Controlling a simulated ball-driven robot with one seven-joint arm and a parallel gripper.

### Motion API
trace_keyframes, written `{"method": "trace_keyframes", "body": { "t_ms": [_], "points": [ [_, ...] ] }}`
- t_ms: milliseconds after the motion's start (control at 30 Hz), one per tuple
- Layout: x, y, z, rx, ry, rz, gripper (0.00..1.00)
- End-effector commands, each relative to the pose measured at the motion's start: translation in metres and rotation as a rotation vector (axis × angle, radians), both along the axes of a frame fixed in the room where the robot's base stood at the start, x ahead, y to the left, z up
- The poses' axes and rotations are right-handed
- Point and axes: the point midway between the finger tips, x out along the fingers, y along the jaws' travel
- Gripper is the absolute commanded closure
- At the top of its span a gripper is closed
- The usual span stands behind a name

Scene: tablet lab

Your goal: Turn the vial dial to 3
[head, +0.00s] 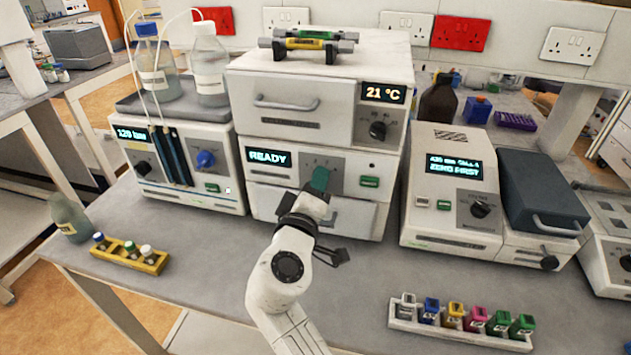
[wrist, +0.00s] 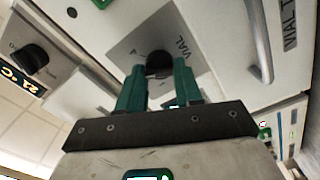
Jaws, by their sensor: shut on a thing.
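The vial dial (wrist: 158,62) is a black round knob on a grey panel marked VIAL, in the upper middle of the wrist view. My gripper (wrist: 161,76) has its two teal fingers on either side of the knob, shut on it. In the head view my gripper (head: 319,180) reaches the grey panel of the middle unit, right of the READY display (head: 269,158), and hides the dial. The dial's pointer and its number cannot be read.
Above is a drawer unit with a 21 °C display (head: 383,93) and its own black knob (head: 378,130). A green button (head: 369,181) is right of my gripper. A pump unit (head: 180,160) stands left, a photometer (head: 450,190) right. Vial racks (head: 128,256) (head: 460,338) lie in front.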

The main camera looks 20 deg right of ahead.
Motion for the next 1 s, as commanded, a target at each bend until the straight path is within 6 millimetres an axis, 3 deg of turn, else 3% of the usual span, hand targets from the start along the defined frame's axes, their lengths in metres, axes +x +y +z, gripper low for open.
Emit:
{"method": "trace_keyframes", "body": {
  "t_ms": [700,733,1000],
  "points": [
    [0.0002,0.0012,-0.0012,-0.07,0.052,0.003,0.96],
    [0.0002,0.0013,-0.0011,-0.07,0.052,0.003,0.63],
    [0.0001,0.0007,-0.0007,-0.069,0.051,0.001,0.4]
  ]
}}
